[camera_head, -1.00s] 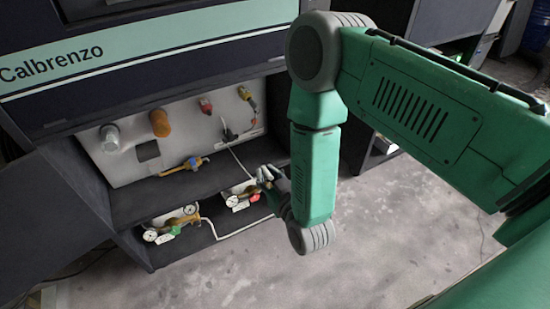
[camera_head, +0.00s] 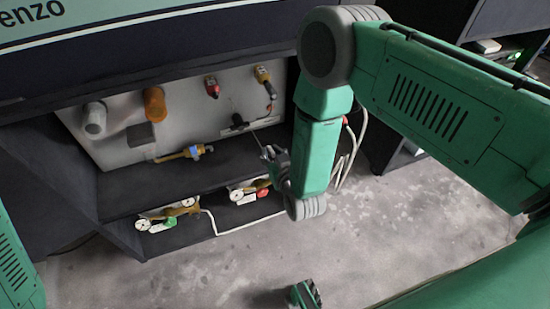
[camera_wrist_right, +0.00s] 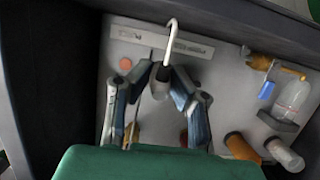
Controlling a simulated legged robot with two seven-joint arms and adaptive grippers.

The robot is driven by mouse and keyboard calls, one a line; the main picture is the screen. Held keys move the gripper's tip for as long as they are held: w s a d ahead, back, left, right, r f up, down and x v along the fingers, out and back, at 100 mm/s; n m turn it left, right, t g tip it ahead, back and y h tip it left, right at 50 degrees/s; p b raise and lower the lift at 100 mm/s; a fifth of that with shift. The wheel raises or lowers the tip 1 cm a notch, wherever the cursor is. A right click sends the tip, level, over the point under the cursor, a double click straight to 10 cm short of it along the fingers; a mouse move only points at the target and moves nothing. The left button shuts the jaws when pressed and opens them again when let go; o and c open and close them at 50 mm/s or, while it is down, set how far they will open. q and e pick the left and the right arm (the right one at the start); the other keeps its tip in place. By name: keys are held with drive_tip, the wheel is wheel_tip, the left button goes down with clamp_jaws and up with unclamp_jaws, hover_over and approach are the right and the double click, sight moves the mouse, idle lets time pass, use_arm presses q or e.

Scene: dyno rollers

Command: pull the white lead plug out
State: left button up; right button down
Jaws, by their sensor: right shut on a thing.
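My right gripper (camera_head: 273,155) is in front of the right part of the pale panel (camera_head: 115,160), above the upper shelf. In the right wrist view its fingers (camera_wrist_right: 162,78) are closed on a small greyish-white plug (camera_wrist_right: 161,87). A white lead (camera_wrist_right: 171,38) comes from the plug and bends over at the top. The plug's front end is hard to make out, and I cannot tell whether it touches a socket. In the head view the plug is too small to tell apart from the fingers.
A red connector (camera_head: 212,87) and a yellow connector (camera_head: 263,75) are on the panel, with orange (camera_head: 154,104) and grey (camera_head: 94,118) cylinders to the left. A yellow-blue valve (camera_head: 183,153) is on the upper shelf. Gauges (camera_head: 165,215) stand below.

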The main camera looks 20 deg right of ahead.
drive_tip(key=w+d+f+b, duration=0.2)
drive_tip(key=w, duration=0.1)
drive_tip(key=shift+w+d, duration=0.15)
drive_tip(key=shift+w+f+b, duration=0.2)
drive_tip(key=shift+w+b, duration=0.15)
drive_tip(key=shift+b, duration=0.2)
drive_tip(key=shift+a+f, duration=0.3)
drive_tip(key=shift+a, duration=0.05)
drive_tip(key=shift+a+f+b, duration=0.4)
drive_tip(key=shift+a+b, duration=0.15)
drive_tip(key=shift+d+f, duration=0.1)
drive_tip(key=shift+d, duration=0.55)
drive_tip(key=c, duration=1.4)
unclamp_jaws()
drive_tip(key=shift+a, duration=0.5)
drive_tip(key=shift+s, duration=0.35)
use_arm(q)
drive_tip(key=f, duration=0.2)
drive_tip(key=d+f, duration=0.1)
drive_tip(key=f, duration=0.1)
drive_tip(key=shift+d+f, duration=0.15)
use_arm(e)
drive_tip(key=v, duration=1.1)
drive_tip(key=shift+s, duration=0.1)
